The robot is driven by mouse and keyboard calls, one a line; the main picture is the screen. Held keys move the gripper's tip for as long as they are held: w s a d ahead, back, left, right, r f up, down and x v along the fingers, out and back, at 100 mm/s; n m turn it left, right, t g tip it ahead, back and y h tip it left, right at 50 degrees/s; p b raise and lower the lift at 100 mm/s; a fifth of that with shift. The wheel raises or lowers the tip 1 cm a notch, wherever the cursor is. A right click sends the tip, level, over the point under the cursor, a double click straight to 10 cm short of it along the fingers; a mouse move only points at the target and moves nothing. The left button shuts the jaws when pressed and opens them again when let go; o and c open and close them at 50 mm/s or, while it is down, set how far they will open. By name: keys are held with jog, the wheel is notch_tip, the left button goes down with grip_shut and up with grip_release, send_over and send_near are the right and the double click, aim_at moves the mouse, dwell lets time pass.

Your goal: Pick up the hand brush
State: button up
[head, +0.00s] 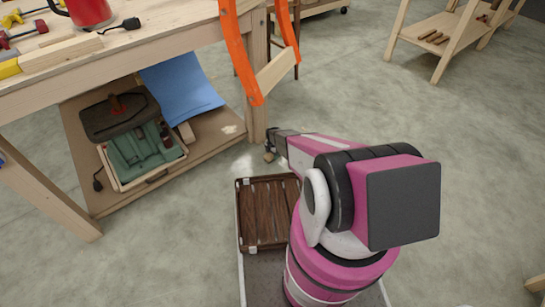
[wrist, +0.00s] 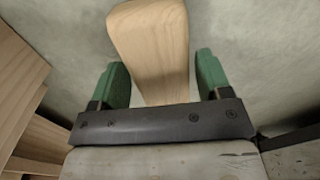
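My gripper (wrist: 161,64) is open in the wrist view, with its two green fingers apart. A pale wooden piece, which looks like the hand brush's handle (wrist: 150,35), lies between the fingers. No bristles show. In the head view my gripper (head: 271,146) is low beside the workbench leg. A small tan bit (head: 269,157) shows just under it; I cannot tell whether it is the brush.
The workbench (head: 180,48) stands at the left, its leg (head: 257,85) close to my gripper. An orange frame (head: 240,50) hangs at its edge. A toolbox (head: 120,108) and a blue sheet (head: 182,85) are on its lower shelf.

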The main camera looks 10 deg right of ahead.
jog(key=c, duration=0.6)
jog(key=shift+c, duration=0.2)
jog(key=shift+s+r, duration=0.1)
jog(key=shift+r, duration=0.8)
notch_tip(320, 180, up, 3)
jog(key=shift+f, duration=0.15)
jog(key=s+a+r, duration=0.6)
jog(key=a, duration=0.3)
jog(key=shift+s+a+r, duration=0.15)
jog(key=shift+a+r, duration=0.15)
jog(key=shift+a, duration=0.1)
